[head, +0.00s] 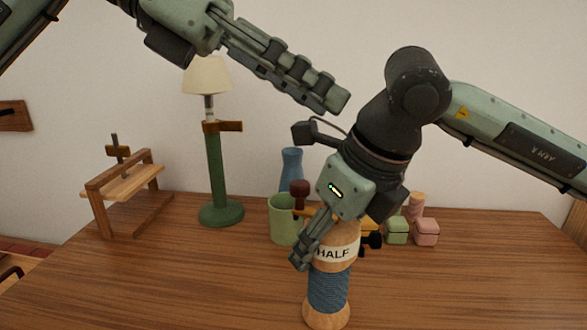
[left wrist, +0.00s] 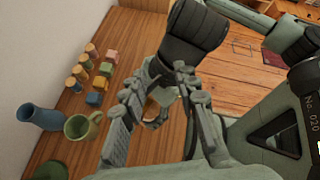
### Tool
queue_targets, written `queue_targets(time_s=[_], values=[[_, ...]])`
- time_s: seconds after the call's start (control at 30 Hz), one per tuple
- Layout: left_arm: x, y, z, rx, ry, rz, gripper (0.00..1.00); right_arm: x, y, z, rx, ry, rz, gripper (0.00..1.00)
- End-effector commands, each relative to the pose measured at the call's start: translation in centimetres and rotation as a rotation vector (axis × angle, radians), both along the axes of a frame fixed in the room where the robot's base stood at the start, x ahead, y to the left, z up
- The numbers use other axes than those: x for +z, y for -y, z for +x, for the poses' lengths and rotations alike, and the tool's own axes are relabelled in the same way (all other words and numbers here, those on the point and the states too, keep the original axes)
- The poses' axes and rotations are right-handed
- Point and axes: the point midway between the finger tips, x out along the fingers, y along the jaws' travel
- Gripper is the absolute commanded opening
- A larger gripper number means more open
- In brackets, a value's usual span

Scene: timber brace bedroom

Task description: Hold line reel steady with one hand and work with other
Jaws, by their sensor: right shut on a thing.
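The line reel (head: 329,290) stands upright on the wooden table, a pale wooden spool with blue line wound on its lower part and a white "HALF" label above. My right gripper (head: 302,258) is shut on its upper part, hiding some of its top. My left gripper (head: 338,100) is higher up, apart from the reel, with its fingers pointing down to the right. In the left wrist view my left gripper (left wrist: 163,128) has its two fingers spread with nothing held between them; my right arm and part of the wooden reel show beyond the gap.
A green mug (head: 283,222) and blue vase (head: 291,165) stand behind the reel. Small green (head: 397,231) and pink (head: 427,233) boxes sit to the right. A green lamp (head: 214,175) and wooden rack (head: 125,188) stand left. The front left tabletop is clear.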

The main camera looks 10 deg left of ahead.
Motion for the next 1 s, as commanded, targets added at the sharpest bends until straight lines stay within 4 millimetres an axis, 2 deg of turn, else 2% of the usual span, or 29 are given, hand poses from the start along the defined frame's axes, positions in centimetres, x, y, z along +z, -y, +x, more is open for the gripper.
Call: queue_targets(time_s=[0.07, 0.3, 0.4, 0.53, 0.67, 1.0], values=[[0.9, -0.1, -0.5, 0.043, -0.037, 0.135, 0.3, 0.0, 0.0, 0.0, 0.0, 0.001, -0.001, 0.17], [0.9, -3.4, -0.4, 0.257, -0.087, 0.49, 0.3, 0.0, 0.0, 0.0, 0.0, 0.001, -0.001, 0.17], [0.9, -4.5, -0.3, 0.312, -0.087, 0.569, 0.3, 0.0, 0.0, 0.0, 0.0, 0.0, -0.001, 0.17], [0.4, -5.0, -0.1, 0.343, -0.087, 0.609, 0.3, 0.0, 0.0, 0.0, 0.0, 0.001, -0.001, 0.17], [-1.2, -4.7, 0.3, 0.343, -0.089, 0.614, 0.3, 0.0, 0.0, 0.0, 0.0, 0.001, -0.001, 0.17], [-7.4, -2.8, 2.0, 0.341, -0.088, 0.611, 0.3, 0.0, 0.0, 0.0, 0.0, 0.001, -0.001, 0.17]])
